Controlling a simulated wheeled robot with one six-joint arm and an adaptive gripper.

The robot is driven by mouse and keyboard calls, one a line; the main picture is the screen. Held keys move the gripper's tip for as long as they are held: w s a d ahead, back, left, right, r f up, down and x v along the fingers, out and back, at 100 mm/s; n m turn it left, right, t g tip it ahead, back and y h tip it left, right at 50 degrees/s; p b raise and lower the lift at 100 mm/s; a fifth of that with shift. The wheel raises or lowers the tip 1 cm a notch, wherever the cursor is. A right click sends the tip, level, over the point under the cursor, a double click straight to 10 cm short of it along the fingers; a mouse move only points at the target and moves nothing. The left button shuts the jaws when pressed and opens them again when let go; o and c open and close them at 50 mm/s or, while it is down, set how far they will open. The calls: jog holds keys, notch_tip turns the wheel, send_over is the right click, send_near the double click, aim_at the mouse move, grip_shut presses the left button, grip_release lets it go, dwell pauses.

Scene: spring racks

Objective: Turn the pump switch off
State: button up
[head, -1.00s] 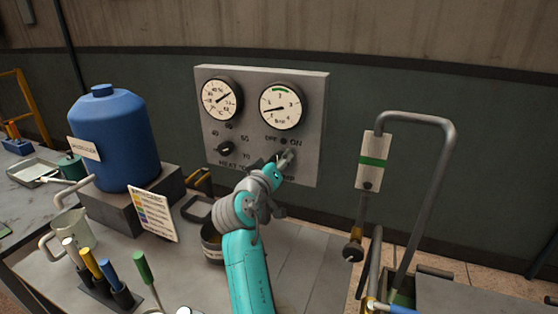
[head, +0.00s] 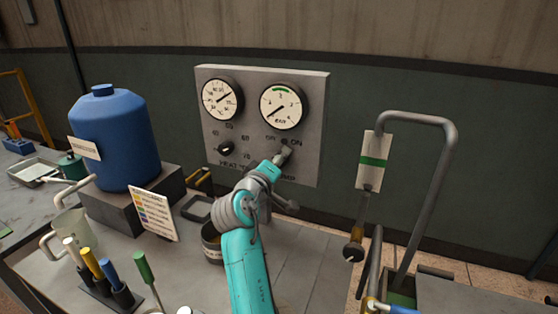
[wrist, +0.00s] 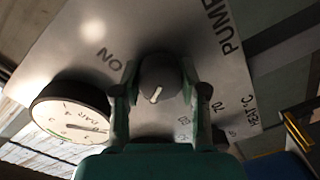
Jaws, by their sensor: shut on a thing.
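The pump switch is a dark round knob with a white pointer line (wrist: 158,82), seen between my fingers in the wrist view. My gripper (wrist: 158,95) is shut on it, one finger at each side. The ON mark shows at the knob's upper left in that view; the OFF mark is hidden there by my finger. The pointer is turned away from ON, towards the hidden OFF side. In the head view my gripper (head: 280,158) reaches the lower right of the grey panel (head: 313,120) and covers most of the knob. The bar gauge (head: 281,107) above has its needle at lower left.
A second gauge (head: 221,100) and the heat knob (head: 225,149) are on the panel's left. A dark pot (head: 211,243) stands below my arm. A blue tank (head: 112,140) is at left, and a bent grey pipe (head: 440,190) rises at right.

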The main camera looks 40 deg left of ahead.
jog(key=o, duration=1.1)
jog(key=shift+o, duration=0.2)
jog(key=v, duration=1.2)
jog(key=shift+s+f, duration=0.1)
jog(key=shift+s, duration=0.05)
